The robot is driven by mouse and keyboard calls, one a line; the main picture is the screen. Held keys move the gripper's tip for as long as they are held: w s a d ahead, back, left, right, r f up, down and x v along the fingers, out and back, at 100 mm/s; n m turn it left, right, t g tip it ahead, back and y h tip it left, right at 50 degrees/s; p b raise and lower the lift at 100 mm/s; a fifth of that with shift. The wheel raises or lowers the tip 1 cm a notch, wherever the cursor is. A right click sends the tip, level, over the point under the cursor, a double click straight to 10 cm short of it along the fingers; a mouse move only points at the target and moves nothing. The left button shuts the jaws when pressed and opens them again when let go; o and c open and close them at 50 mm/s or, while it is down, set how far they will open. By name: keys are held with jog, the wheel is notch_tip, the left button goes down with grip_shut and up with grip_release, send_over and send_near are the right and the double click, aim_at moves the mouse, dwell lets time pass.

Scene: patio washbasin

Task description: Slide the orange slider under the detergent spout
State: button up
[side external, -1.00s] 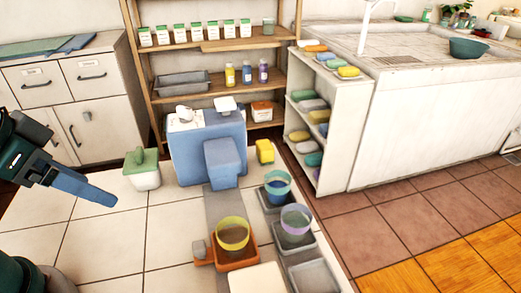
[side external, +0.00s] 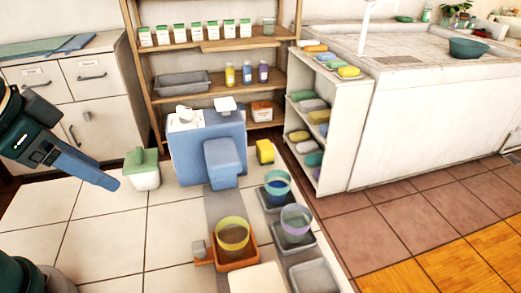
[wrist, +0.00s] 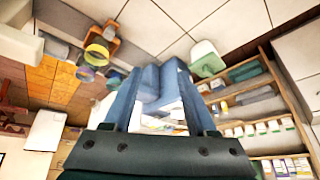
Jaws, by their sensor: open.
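The orange slider (side external: 238,262) sits on a grey track in front of the blue detergent dispenser (side external: 190,150). It holds a yellow-rimmed cup (side external: 232,233) and has a grey knob (side external: 199,249) on its left side. The spout block (side external: 223,160) juts from the dispenser's front, and the slider is apart from it, nearer the camera. My gripper (side external: 112,184) is at the left, above the tiles and well away from the slider. In the wrist view its blue fingers (wrist: 155,72) are apart with nothing held. The slider (wrist: 112,40) shows at upper left there.
A white bin with a green lid (side external: 142,168) stands between my gripper and the dispenser. Right of the track are a blue cup (side external: 277,186), a purple-rimmed cup (side external: 296,222) and an empty grey tray (side external: 315,277). The left floor tiles are clear.

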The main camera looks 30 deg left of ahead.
jog(key=w+d+m+g, duration=0.2)
jog(key=w+d+m, duration=0.1)
jog(key=w, duration=0.1)
jog(key=m+g, duration=0.4)
send_over(199, 245)
notch_tip(199, 245, down, 9)
jog(key=shift+w+a+f, duration=0.1)
jog(key=shift+f, duration=2.55)
grip_shut()
